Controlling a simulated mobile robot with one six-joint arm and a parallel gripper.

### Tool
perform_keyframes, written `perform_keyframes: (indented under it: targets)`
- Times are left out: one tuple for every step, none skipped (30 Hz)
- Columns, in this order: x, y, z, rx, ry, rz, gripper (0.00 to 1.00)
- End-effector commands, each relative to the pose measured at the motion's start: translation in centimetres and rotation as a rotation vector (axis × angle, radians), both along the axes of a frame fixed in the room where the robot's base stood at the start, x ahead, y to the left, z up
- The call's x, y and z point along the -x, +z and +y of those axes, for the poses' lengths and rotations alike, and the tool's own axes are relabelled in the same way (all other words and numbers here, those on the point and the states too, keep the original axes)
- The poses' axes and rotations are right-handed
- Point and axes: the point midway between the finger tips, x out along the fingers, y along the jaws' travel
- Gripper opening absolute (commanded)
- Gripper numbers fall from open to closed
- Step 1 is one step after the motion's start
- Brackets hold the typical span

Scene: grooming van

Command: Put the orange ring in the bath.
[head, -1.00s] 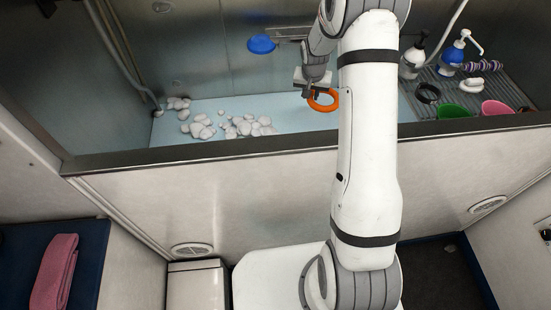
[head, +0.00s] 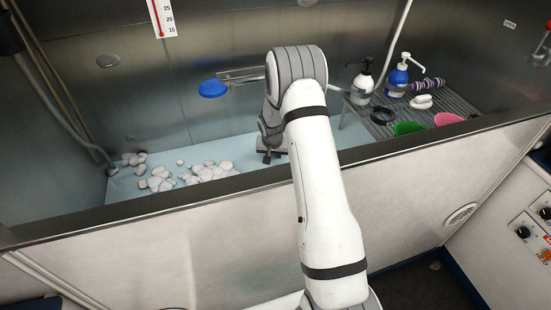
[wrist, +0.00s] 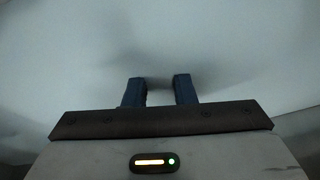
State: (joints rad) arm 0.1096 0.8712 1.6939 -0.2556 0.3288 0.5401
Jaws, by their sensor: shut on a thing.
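The bath (head: 118,187) is a pale blue-floored steel tub behind a high front wall. My gripper (head: 268,157) is down inside it, low behind the front rim and right of the white foam. In the wrist view, its two dark blue fingers (wrist: 160,92) stand a gap apart over a pale, blurred surface. The gripper is shut on the orange ring, but the ring itself shows in neither current view. It is hidden low behind the front rim or my arm.
White foam clumps (head: 165,178) lie on the bath floor at left. A blue disc-shaped head (head: 213,88) juts out above the bath. A ribbed shelf (head: 450,105) at right holds pump bottles (head: 397,77), a black ring (head: 382,115), a green cup (head: 407,128) and a pink cup (head: 447,118).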

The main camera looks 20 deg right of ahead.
Motion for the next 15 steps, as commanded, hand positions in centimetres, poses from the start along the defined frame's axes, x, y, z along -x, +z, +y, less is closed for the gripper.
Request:
perform_keyframes:
  targets:
    - [0.05,-0.77,0.03,-0.001,0.000,0.002,0.00]
    - [0.03,-0.94,0.03,0.000,0.001,0.001,0.00]
    - [-0.01,-1.01,0.04,-0.001,0.000,0.000,0.00]
    - [-0.03,-0.98,0.04,0.000,0.000,-0.001,0.00]
    - [-0.04,-0.95,0.05,0.000,0.000,-0.001,0.00]
    - [-0.03,-0.94,0.05,0.000,0.001,-0.001,0.00]
    - [-0.03,-0.94,0.05,0.000,0.001,-0.001,0.00]
    - [-0.03,-0.94,0.05,0.000,0.001,-0.001,0.00]
    - [-0.03,-0.98,0.06,0.000,0.001,-0.001,0.00]
    - [-0.02,-1.07,0.07,0.000,0.001,-0.001,0.00]
    - [-0.02,-1.17,0.07,0.000,0.001,-0.001,0.00]
    - [-0.01,-1.15,0.07,0.000,0.001,-0.001,0.25]
    - [-0.01,-1.09,0.07,-0.001,0.001,0.000,0.28]
    - [-0.01,-1.09,0.08,-0.001,0.001,0.000,0.30]
    - [-0.01,-1.09,0.08,-0.001,0.001,0.000,0.33]
